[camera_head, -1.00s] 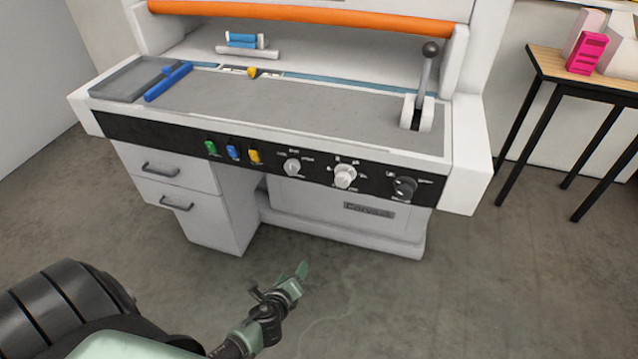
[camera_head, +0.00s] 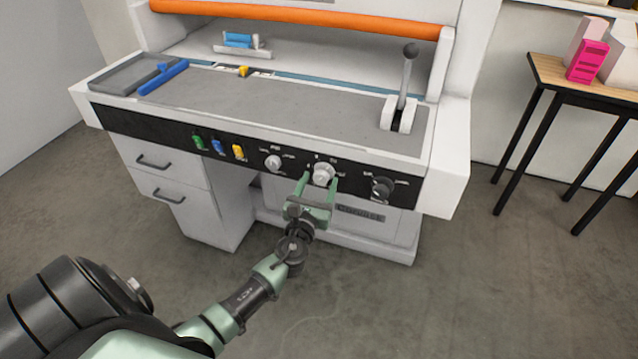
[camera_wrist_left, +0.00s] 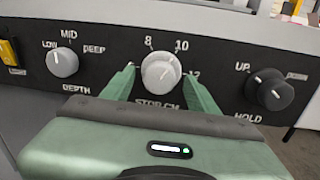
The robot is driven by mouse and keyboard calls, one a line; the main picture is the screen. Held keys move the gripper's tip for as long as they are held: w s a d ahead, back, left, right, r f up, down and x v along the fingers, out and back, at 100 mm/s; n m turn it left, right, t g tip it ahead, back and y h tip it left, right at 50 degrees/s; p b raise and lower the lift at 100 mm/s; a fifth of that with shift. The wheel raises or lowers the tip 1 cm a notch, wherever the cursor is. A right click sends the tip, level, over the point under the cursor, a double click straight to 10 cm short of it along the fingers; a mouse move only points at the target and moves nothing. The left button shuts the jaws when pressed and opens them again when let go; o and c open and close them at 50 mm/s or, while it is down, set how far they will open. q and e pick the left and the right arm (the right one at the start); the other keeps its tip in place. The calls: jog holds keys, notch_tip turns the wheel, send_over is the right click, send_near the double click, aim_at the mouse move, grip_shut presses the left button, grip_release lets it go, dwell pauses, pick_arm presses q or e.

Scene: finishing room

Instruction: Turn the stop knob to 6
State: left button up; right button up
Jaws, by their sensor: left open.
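The stop knob (camera_head: 323,173) is a white round knob in the middle of the black front panel. In the left wrist view the knob (camera_wrist_left: 161,70) sits above the label "STOP CM", with 8, 10 and 12 legible around it. The 6 is not visible, and I cannot clearly tell which number the knob's mark points at. My left gripper (camera_head: 319,181) is open in front of the panel. Its green fingers stand on either side of the knob, as the left wrist view also shows (camera_wrist_left: 159,73). Contact with the knob is not visible. My right gripper is not in view.
A white depth knob (camera_wrist_left: 62,64) is left of the stop knob and a black hold knob (camera_wrist_left: 270,90) is right of it. Green, blue and yellow switches (camera_head: 218,146) are further left. A lever (camera_head: 405,85) stands on the machine top. The floor in front is clear.

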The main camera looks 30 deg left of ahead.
pick_arm(q)
jog(key=shift+w, duration=0.1)
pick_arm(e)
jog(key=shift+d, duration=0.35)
pick_arm(q)
grip_shut()
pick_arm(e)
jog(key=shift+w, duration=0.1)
pick_arm(q)
jog(key=shift+n, duration=0.3)
jog(key=n, duration=0.5)
jog(key=n+h, duration=0.1)
jog(key=n, duration=0.5)
jog(key=shift+g, duration=0.3)
jog(key=n, duration=0.5)
jog(key=shift+a+r+h, duration=0.1)
jog(key=shift+h, duration=0.2)
jog(key=n+h+p, duration=0.1)
jog(key=n, duration=0.4)
jog(key=shift+p, duration=0.35)
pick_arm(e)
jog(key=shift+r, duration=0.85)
pick_arm(q)
jog(key=shift+n, duration=0.4)
